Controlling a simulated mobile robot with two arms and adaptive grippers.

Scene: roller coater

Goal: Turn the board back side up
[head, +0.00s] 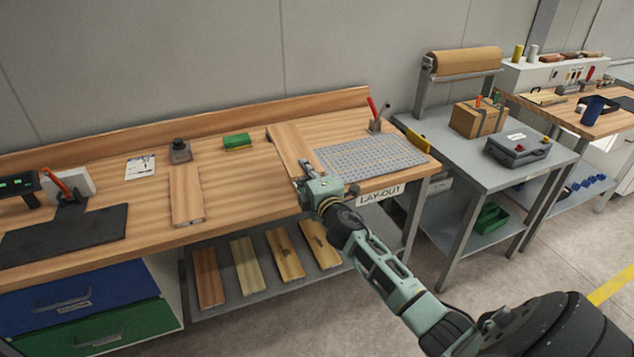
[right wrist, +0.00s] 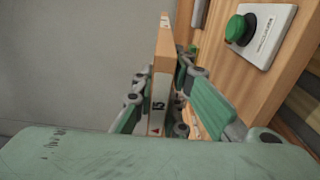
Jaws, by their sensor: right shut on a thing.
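A light wooden board (head: 290,145) is on the right half of the workbench, left of a grey perforated plate. My right gripper (head: 303,184) is at the board's near end, by the bench's front edge. In the right wrist view the fingers (right wrist: 155,103) are shut on the board (right wrist: 163,60). Its narrow end faces the camera, with a dark printed number and a small red mark. The board's broad faces are mostly hidden there, and I cannot tell exactly how far it is tilted or whether it touches the bench. My left gripper is not in view.
A second board (head: 186,195) lies left on the bench. The perforated plate (head: 368,156) is close on the right. Several boards lie on the lower shelf (head: 222,298). A green button (right wrist: 240,28) shows beside the board.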

